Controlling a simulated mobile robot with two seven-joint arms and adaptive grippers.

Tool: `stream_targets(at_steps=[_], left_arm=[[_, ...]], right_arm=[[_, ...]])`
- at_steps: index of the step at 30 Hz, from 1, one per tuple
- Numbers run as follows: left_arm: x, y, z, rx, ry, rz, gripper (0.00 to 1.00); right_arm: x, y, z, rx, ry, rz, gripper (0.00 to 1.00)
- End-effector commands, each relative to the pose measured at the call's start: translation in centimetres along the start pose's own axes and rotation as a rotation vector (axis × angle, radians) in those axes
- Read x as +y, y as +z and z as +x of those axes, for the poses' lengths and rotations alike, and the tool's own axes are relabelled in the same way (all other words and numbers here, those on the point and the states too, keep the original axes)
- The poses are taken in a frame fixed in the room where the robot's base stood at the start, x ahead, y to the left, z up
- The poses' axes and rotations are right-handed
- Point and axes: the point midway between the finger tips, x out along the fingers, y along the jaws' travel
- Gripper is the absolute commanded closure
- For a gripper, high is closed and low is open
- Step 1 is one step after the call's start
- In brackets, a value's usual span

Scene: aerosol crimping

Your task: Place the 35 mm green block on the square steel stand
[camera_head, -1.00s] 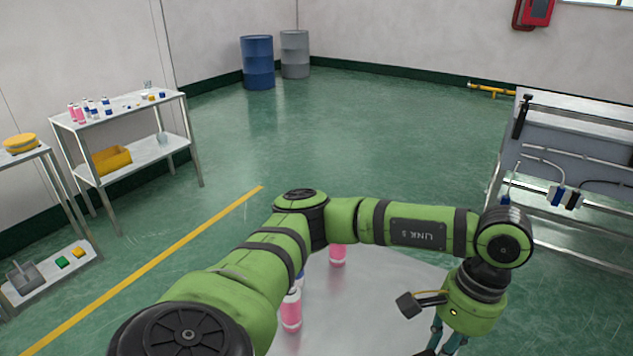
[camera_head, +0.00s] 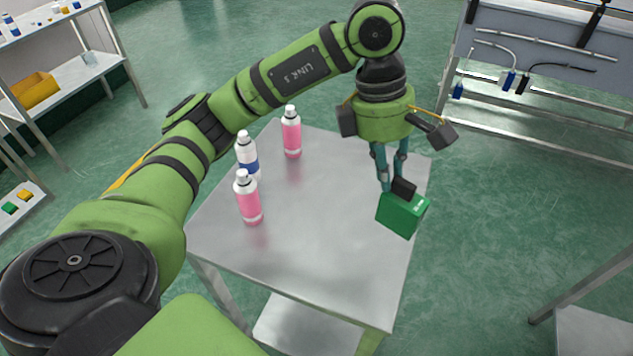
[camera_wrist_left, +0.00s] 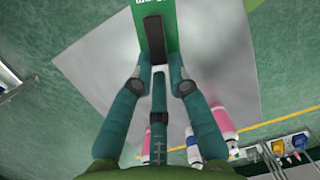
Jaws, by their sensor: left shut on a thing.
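The green block (camera_head: 401,215) hangs slightly tilted below my left gripper (camera_head: 396,186), which is shut on it. The block is over the right part of the square steel stand (camera_head: 300,255); I cannot tell whether it touches the top. In the left wrist view the fingers (camera_wrist_left: 157,60) grip the block (camera_wrist_left: 166,12), only part of which shows, with the stand's grey top (camera_wrist_left: 228,75) beyond. My right gripper is out of view.
Two pink-and-white cans (camera_head: 291,133) (camera_head: 248,198) and a blue-and-white can (camera_head: 247,157) stand on the left half of the stand. Its front middle is clear. A shelf rack (camera_head: 85,68) is at upper left, and a bench (camera_head: 560,60) at upper right.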

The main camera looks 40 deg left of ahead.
Motion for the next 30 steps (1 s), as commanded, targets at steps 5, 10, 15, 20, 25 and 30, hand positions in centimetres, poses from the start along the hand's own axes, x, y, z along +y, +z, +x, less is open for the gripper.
stream_targets(at_steps=[5,10,15,20,25,30], left_arm=[[0.4,0.6,-0.7,-0.031,0.068,-0.311,1.0],[0.7,0.8,-1.3,-0.05,0.115,-0.528,1.0],[0.9,0.8,-1.6,-0.059,0.136,-0.634,1.0],[1.6,-1.3,-1.2,-0.056,0.138,-0.66,1.0],[3.0,-5.5,0.1,-0.054,0.136,-0.661,1.0],[4.4,-9.1,1.4,-0.055,0.137,-0.656,1.0]], right_arm=[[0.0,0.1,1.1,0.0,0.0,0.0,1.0],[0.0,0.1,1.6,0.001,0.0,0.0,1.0],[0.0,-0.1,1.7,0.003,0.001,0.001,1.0],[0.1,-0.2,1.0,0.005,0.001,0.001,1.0],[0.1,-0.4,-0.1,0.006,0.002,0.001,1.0],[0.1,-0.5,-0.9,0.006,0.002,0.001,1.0]])
